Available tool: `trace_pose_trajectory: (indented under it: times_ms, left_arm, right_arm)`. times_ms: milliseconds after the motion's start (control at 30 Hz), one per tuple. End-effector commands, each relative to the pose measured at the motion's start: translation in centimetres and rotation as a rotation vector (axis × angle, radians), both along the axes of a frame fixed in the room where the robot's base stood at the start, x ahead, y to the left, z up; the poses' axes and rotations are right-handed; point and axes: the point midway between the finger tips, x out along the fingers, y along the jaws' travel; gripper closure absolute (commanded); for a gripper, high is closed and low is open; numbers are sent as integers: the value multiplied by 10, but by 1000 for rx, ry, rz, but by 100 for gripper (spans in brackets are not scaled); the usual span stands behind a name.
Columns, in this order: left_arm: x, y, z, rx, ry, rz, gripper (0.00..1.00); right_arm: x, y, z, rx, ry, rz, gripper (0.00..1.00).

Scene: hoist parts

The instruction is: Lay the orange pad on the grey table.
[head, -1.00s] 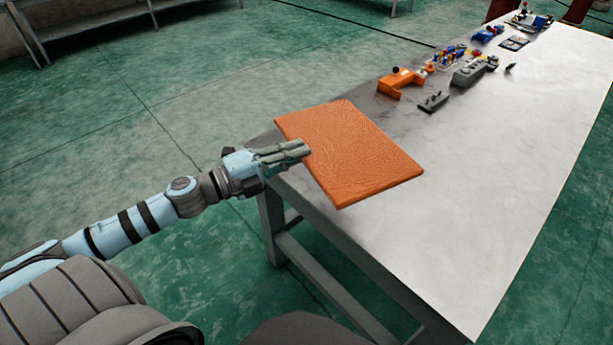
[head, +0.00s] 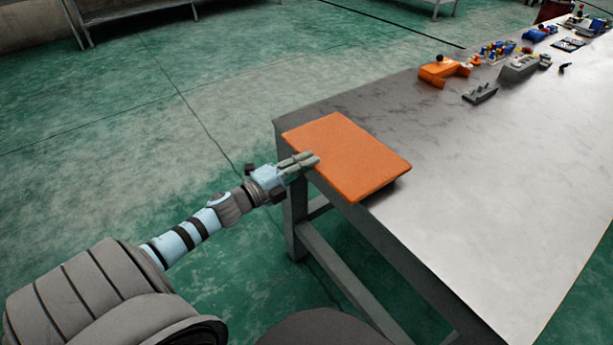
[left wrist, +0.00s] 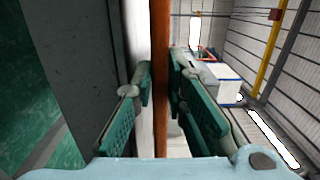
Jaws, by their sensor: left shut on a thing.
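The orange pad (head: 345,155) is a flat, thin slab over the near left corner of the grey table (head: 450,190). My left gripper (head: 305,162) is shut on the pad's left edge, just outside the table's edge. A dark shadow shows under the pad's right corner. In the left wrist view the pad (left wrist: 160,80) is edge-on between the two green fingers (left wrist: 160,95). A pale strip of table top (left wrist: 138,40) shows beside it, so the pad seems slightly above the table and about level with it. My right gripper is not in view.
Farther along the table lie an orange part (head: 440,70), a small dark grey part (head: 480,93), a grey block (head: 518,67) and several small coloured parts. The table top right of the pad is clear. A shelf stands at the back left, beyond green floor.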

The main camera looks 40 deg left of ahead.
Motion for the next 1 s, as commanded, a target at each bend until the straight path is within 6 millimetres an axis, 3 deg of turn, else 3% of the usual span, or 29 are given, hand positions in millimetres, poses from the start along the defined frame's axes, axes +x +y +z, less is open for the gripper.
trace_pose_trajectory:
  times_ms: [33, 133, 467, 500, 600, 1000]
  left_arm:
    - [0, 0, -14, -2, 0, 3, 100]
    - [0, 0, -29, -2, 0, 2, 100]
    - [0, 0, -31, -1, -1, 0, 100]
    - [0, 0, -30, 0, 0, 1, 81]
    - [0, 0, -30, 0, 0, 1, 67]
    - [-5, 1, -27, 1, 3, 0, 67]
  right_arm:
    - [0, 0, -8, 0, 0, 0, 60]
    - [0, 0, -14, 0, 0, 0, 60]
    - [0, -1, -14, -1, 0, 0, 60]
    - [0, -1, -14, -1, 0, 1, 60]
    - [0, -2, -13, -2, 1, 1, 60]
    - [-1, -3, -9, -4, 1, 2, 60]
